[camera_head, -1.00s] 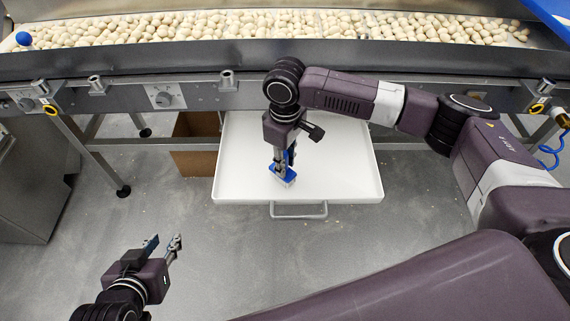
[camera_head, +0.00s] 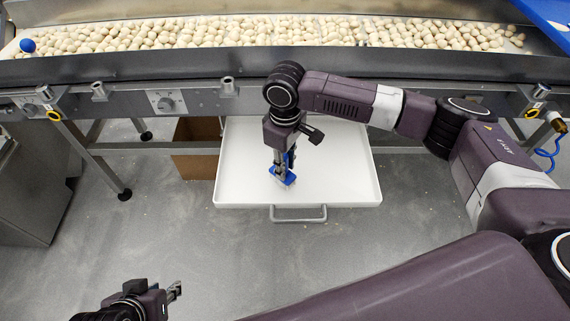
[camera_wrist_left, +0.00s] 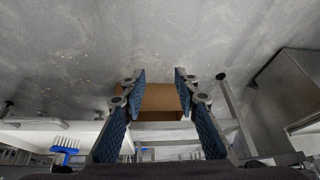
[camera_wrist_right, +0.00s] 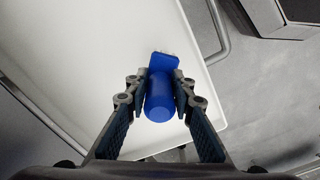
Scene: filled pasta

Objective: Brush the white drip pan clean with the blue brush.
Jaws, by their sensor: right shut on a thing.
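The white drip pan (camera_head: 335,180) is a shallow square tray under the machine's front edge, with a metal handle at its front; it fills the left part of the right wrist view (camera_wrist_right: 95,60). My right gripper (camera_head: 284,165) is shut on the handle of the blue brush (camera_wrist_right: 160,98) and holds it over the pan's front left part. The brush head (camera_head: 283,178) points down; I cannot tell whether its bristles touch the pan. No crumbs show clearly on the pan. My left gripper (camera_head: 176,290) is low at the bottom left, empty, its fingers apart in the left wrist view (camera_wrist_left: 160,85).
A conveyor of filled pasta (camera_head: 280,28) runs along the back, with a blue ball (camera_head: 27,45) at its left. A cardboard box (camera_head: 196,150) stands left of the pan. Metal legs hold up the machine. The speckled grey floor in front is open.

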